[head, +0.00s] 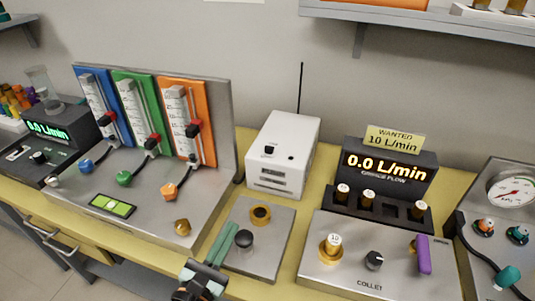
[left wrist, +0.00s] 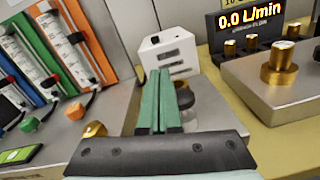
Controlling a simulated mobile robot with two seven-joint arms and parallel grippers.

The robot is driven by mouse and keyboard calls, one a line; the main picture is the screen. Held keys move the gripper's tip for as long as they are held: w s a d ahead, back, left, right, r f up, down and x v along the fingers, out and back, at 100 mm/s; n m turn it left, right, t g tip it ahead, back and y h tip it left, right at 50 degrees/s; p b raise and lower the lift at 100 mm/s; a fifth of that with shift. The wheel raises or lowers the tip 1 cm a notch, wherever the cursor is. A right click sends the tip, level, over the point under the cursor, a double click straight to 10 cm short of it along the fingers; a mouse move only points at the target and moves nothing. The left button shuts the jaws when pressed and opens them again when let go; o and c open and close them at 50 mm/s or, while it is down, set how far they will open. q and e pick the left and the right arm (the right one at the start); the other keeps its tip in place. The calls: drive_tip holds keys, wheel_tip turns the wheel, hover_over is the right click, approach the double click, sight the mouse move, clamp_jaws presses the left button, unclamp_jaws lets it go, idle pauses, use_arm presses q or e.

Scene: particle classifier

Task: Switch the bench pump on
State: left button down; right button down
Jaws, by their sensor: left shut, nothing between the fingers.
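A white box (head: 284,150) with a thin black antenna stands at the back of the bench; its sloping top carries a black switch (head: 269,150) and a small dark dot. It may be the bench pump; no name on it is readable. The box also shows in the left wrist view (left wrist: 172,52), with its switch (left wrist: 155,39) beyond my fingers. My left gripper (head: 229,238) is shut and empty, its green fingers over the metal plate (head: 270,240), in front of the box and apart from it. The fingers also show in the left wrist view (left wrist: 162,85). My right gripper is out of view.
A dark round knob (head: 243,238) and a brass ring (head: 261,213) sit on the plate near my fingers. The flowmeter panel (head: 228,110) rises at left. A display reading 0.0 L/min (head: 385,165) and the collet unit (head: 345,278) stand at right. A shelf (head: 440,22) overhangs at upper right.

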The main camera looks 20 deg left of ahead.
use_arm(q)
drive_tip(key=n, duration=0.3)
drive_tip(key=shift+w+a+r+y, duration=0.15)
drive_tip(key=shift+w+a+y, duration=0.15)
drive_tip(key=shift+w+a, duration=0.05)
drive_tip(key=shift+w, duration=0.1)
drive_tip(key=p, duration=0.3)
approach(268, 150)
drive_tip(key=w, duration=0.7)
drive_tip(key=shift+d+b, duration=0.15)
drive_tip(key=shift+b, duration=0.2)
